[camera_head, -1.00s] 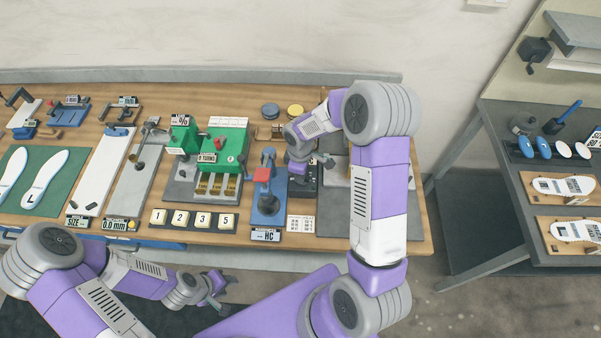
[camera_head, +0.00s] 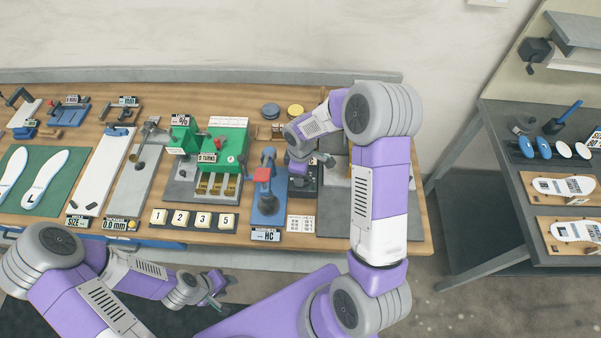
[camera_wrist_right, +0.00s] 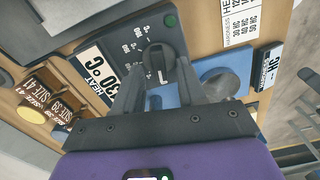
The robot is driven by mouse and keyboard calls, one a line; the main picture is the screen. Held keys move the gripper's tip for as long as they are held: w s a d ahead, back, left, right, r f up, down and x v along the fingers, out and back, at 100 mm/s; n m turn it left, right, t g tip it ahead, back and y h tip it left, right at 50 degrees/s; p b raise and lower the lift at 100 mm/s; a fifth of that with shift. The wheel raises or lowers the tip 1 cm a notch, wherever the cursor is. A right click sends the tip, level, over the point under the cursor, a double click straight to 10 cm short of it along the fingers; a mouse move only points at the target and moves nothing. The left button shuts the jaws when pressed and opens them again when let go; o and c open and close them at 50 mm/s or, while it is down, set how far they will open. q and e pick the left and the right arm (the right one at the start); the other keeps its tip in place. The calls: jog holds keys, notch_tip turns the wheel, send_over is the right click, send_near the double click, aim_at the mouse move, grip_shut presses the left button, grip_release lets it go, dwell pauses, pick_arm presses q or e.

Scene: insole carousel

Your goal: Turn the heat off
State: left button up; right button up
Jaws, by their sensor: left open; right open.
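The heat unit is a dark box (camera_head: 312,190) on the bench, largely covered by my right arm in the head view. In the right wrist view its black round knob (camera_wrist_right: 157,59) carries a pale pointer mark on the side towards my gripper. A printed scale lies beside the knob, and a green light (camera_wrist_right: 170,21) shows near one corner. A HEAT label (camera_wrist_right: 98,72) reads about 30 °C. My right gripper (camera_wrist_right: 160,68) is open, its fingers on either side of the knob; contact cannot be told. My left gripper (camera_head: 216,290) is open and empty in front of the bench.
A blue press (camera_head: 266,207) with a red top stands just left of the heat unit. A green machine (camera_head: 224,150) and numbered tiles (camera_head: 192,219) are further left. A grey plate (camera_head: 335,222) lies at right. A side rack (camera_head: 540,150) holds insoles.

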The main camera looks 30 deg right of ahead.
jog(key=shift+r, duration=0.1)
notch_tip(320, 180, up, 7)
jog(key=shift+r, duration=0.2)
dwell(0.6)
